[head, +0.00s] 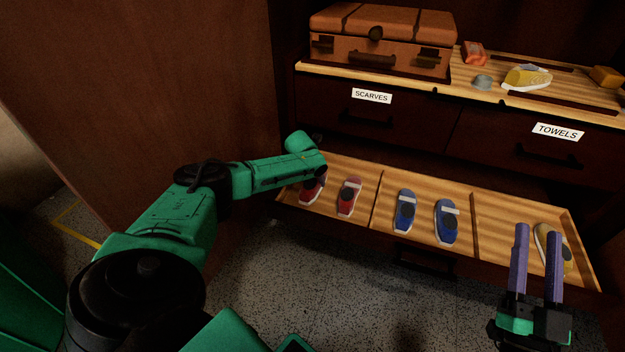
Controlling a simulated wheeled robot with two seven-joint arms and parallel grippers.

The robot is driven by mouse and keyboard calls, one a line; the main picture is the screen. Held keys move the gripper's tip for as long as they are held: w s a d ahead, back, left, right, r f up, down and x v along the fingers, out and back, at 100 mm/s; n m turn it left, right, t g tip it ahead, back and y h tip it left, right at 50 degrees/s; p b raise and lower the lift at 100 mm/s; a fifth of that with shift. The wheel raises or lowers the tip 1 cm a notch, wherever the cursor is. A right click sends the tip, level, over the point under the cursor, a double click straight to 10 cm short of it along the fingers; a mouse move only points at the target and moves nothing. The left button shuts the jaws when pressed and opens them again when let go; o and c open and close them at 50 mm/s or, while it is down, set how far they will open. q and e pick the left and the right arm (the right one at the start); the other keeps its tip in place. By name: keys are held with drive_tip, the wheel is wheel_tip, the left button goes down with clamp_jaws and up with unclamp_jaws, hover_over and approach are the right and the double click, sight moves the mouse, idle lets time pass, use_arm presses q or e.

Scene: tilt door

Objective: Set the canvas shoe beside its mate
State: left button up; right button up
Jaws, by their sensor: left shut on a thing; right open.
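One yellow canvas shoe (527,78) lies on the wooden top of the cabinet, at the upper right. Another yellow shoe (568,258) lies in the right compartment of the open drawer (500,215), partly hidden by my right gripper. My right gripper (537,230) is open, with its two purple fingers pointing up the picture in front of that shoe. My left arm reaches to the drawer's left end. Its gripper fingers are hidden behind the wrist, so what they hold does not show.
A red pair (348,196) and a blue pair (446,222) fill the left and middle compartments. A brown suitcase (380,58), a grey dome-shaped item (482,82) and an orange-red item (473,53) stand on the top. Closed drawers labelled SCARVES (371,96) and TOWELS (557,131) lie between.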

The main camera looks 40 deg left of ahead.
use_arm(q)
drive_tip(key=shift+f, duration=0.2)
drive_tip(key=shift+f, duration=0.1)
drive_tip(key=o, duration=1.5)
drive_tip(key=shift+c, duration=0.2)
